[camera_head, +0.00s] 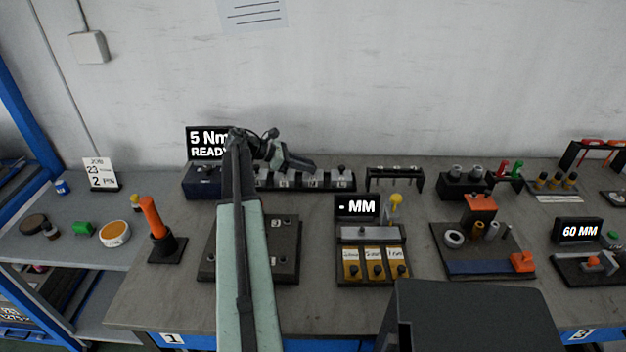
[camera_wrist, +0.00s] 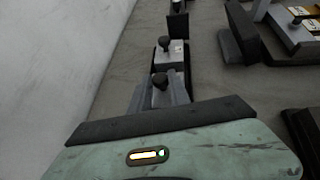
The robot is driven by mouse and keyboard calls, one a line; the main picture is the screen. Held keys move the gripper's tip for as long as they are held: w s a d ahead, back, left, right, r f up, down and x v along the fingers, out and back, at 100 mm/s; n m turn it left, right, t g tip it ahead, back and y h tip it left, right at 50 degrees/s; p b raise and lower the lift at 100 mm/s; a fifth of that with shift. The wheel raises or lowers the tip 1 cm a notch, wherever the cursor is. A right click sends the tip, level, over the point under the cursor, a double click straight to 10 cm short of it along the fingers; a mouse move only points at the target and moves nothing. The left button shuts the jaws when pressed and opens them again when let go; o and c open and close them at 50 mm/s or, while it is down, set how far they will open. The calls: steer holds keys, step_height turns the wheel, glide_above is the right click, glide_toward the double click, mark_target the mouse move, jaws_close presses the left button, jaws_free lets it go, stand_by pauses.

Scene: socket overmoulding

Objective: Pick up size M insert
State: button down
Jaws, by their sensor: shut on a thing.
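The dark insert rack (camera_head: 263,185) stands along the back of the bench and holds several grey inserts with small white labels, too small to read. My gripper (camera_head: 300,163) is over the middle of this rack, low and close to the inserts. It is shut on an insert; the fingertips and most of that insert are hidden. In the wrist view, the gripper's dark front bar and green housing fill the bottom. Just beyond are a grey insert with a black knob (camera_wrist: 160,80) and another black-knobbed insert (camera_wrist: 166,44). Which size is held cannot be read.
A torque display box (camera_head: 203,180) stands left of the rack, and a black stand (camera_head: 395,172) stands right of it. In front are a dark plate (camera_head: 290,262) and a display unit with yellow bins (camera_head: 374,265). The wall is close behind.

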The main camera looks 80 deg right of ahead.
mark_target(307, 174)
stand_by(0.3)
step_height(307, 174, up, 10)
steer(key=p, duration=1)
